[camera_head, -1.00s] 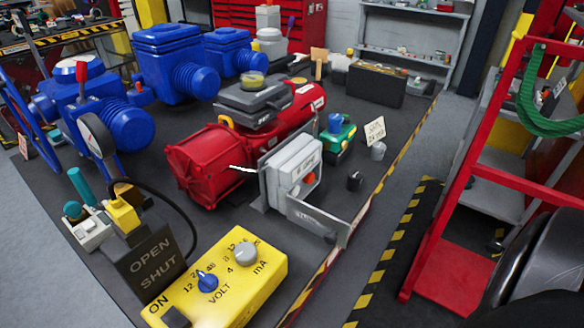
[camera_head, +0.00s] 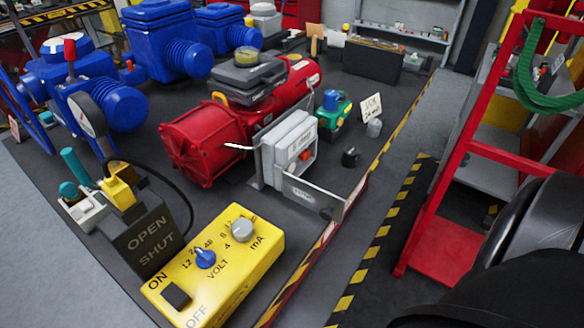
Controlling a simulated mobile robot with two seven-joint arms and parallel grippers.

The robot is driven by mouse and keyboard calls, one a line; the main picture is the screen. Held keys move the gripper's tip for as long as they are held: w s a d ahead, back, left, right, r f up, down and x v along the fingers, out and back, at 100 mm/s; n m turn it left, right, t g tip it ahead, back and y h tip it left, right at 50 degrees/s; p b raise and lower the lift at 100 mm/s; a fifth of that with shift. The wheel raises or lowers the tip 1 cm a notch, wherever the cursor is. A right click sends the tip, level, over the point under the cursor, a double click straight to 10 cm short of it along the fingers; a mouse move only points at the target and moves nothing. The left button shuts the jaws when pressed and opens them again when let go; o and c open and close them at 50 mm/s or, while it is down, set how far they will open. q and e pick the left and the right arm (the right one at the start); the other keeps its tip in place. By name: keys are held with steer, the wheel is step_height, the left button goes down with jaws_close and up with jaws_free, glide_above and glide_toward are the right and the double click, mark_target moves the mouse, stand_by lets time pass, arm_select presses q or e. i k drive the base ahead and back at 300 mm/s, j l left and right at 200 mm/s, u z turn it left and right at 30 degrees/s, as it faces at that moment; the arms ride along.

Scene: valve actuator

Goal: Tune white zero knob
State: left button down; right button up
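No knob marked zero can be read in this view. A pale grey-white knob (camera_head: 242,230) sits on the yellow control box (camera_head: 235,285), beside its mA scale, with a blue volt knob (camera_head: 205,258) to its left. A grey-white box unit (camera_head: 289,145) with an orange-red part on its face is mounted beside the red actuator (camera_head: 200,145). A small light grey cylinder (camera_head: 374,128) and a black knob-like piece (camera_head: 351,157) stand on the bench to its right. Neither of my grippers is in view.
Blue actuators (camera_head: 160,40) stand at the back left. A dark box (camera_head: 146,233) marked OPEN/SHUT is left of the yellow box. A metal bracket (camera_head: 312,197) juts near the striped bench edge. A red frame (camera_head: 435,250) and a large dark rounded form are at the right.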

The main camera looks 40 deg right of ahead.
mark_target(290, 168)
steer(key=k+l+z, duration=0.1)
steer(key=l+z, duration=0.2)
steer(key=z, duration=0.15)
steer(key=l+z, duration=0.3)
steer(key=z, duration=0.15)
steer(key=k+l, duration=0.05)
